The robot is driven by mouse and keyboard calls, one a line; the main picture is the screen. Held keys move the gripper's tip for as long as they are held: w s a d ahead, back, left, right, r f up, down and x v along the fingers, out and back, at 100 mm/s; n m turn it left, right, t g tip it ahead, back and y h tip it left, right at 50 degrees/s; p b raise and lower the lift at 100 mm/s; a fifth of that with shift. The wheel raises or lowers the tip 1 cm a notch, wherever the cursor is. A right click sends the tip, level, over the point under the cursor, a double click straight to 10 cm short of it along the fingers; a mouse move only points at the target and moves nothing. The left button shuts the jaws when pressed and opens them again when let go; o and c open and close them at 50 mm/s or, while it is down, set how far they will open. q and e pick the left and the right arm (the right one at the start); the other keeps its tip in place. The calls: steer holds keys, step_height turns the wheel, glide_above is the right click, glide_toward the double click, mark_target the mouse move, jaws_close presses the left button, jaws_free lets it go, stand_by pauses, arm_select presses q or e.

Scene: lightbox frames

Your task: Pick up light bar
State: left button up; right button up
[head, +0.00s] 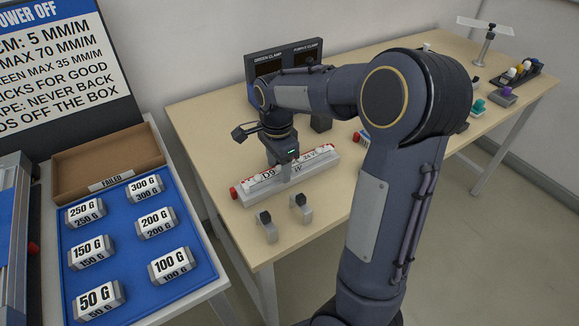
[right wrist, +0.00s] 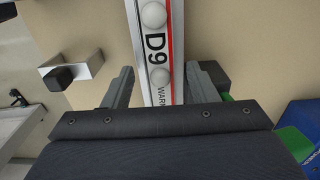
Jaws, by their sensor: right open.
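The light bar (head: 262,179) is a long white strip marked D9 with a red end, lying across the wooden table. In the right wrist view the light bar (right wrist: 155,45) shows white round domes and a red stripe. My right gripper (head: 287,172) is over the middle of the bar. In the right wrist view its open fingers (right wrist: 163,82) stand on either side of the bar, with visible gaps. Contact with the bar cannot be told. My arm hides part of the table to the right. My left gripper is not in view.
Two small grey brackets with black knobs (head: 268,226) stand at the table's front edge. A dark clamp box (head: 283,55) stands behind the bar. Left is a blue tray (head: 125,225) with several weights and a cardboard FAILED box (head: 105,160). Small parts lie at the far right.

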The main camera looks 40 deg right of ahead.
steer(key=shift+c, duration=0.4)
steer(key=c, duration=1.1)
steer(key=shift+o, duration=0.2)
steer(key=shift+r, duration=0.15)
